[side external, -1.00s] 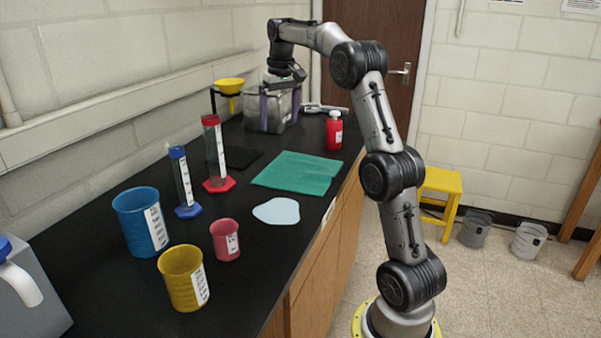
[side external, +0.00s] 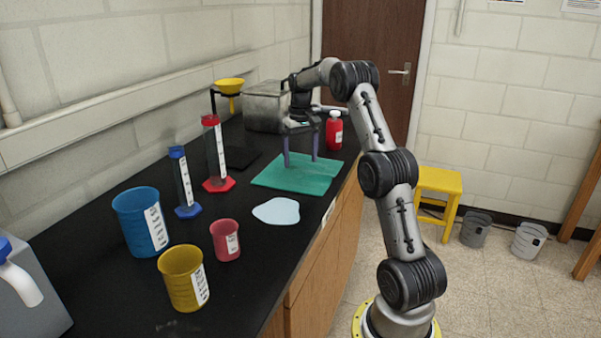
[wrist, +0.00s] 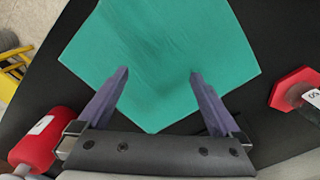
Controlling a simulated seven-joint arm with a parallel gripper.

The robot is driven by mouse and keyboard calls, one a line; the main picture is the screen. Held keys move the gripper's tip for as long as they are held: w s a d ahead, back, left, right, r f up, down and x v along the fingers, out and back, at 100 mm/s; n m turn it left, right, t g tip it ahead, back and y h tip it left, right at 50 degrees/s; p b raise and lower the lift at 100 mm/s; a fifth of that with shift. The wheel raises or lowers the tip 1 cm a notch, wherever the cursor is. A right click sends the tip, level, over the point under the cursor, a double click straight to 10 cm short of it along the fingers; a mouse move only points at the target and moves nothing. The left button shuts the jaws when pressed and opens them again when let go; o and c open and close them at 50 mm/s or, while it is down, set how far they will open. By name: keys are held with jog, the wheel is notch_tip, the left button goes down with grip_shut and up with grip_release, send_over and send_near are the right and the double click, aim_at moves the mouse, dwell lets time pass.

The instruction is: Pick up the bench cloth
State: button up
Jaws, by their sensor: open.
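The bench cloth (side external: 296,178) is a flat green sheet on the black bench top, and it also fills the middle of the wrist view (wrist: 160,58). My gripper (side external: 301,164) is open and empty, with its two purple fingers pointing down over the cloth's far part. In the wrist view my gripper (wrist: 157,75) has its fingertips wide apart, with cloth between them. I cannot tell whether the tips touch the cloth.
A red bottle (side external: 334,131) stands close beyond the cloth. Red (side external: 217,155) and blue (side external: 184,183) cylinders stand to its left. A pale puddle-like patch (side external: 276,211) lies in front. Blue, yellow and pink beakers are nearer. A metal container (side external: 264,106) is behind.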

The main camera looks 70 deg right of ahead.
jog(key=shift+f, duration=1.3)
jog(key=shift+c, duration=0.2)
grip_shut()
notch_tip(320, 180, up, 12)
dwell(0.7)
jog(key=shift+r, duration=0.15)
notch_tip(320, 180, up, 9)
dwell(0.4)
